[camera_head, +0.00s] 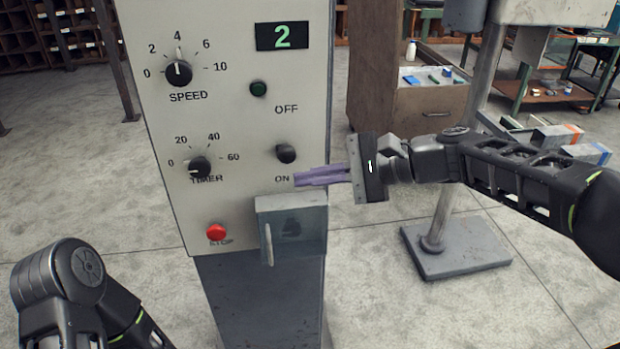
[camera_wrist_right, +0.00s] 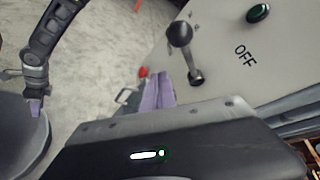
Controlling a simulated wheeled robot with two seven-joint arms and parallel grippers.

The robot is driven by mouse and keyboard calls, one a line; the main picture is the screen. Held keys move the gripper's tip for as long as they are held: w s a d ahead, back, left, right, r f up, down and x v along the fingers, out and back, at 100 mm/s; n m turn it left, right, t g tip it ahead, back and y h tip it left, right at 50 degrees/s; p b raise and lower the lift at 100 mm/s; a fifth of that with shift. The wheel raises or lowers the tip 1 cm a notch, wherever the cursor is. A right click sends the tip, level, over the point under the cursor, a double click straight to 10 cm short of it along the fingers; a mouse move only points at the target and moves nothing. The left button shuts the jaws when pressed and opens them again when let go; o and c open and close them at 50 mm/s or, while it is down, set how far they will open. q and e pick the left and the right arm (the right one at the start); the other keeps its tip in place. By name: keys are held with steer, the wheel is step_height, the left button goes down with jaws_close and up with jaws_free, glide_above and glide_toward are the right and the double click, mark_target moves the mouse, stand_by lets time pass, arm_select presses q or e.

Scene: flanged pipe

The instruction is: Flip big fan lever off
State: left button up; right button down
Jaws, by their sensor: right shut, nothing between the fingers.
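The lever (camera_head: 286,153) has a black knob and sticks out of the grey control panel (camera_head: 225,120), just above the ON label and below the OFF label (camera_head: 286,109). In the right wrist view the lever (camera_wrist_right: 188,55) shows its round knob, stem and base. My right gripper (camera_head: 297,180) is shut and empty, its purple fingers just below and right of the lever, close to the ON label. I see no clear contact. My left arm shows at the lower left of the head view; its gripper (camera_wrist_right: 36,107) shows small in the right wrist view, its opening unclear.
A grey box (camera_head: 290,225) with a handle (camera_head: 268,243) juts out below the lever. The panel also has a speed knob (camera_head: 179,73), a timer knob (camera_head: 199,167), a red stop button (camera_head: 216,232) and a green button (camera_head: 258,88). A metal stand (camera_head: 455,250) is at right.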

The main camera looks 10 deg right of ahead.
steer(key=d+r, duration=0.5)
steer(key=d, duration=0.3)
steer(key=shift+d+b, duration=0.3)
steer(key=shift+w, duration=0.1)
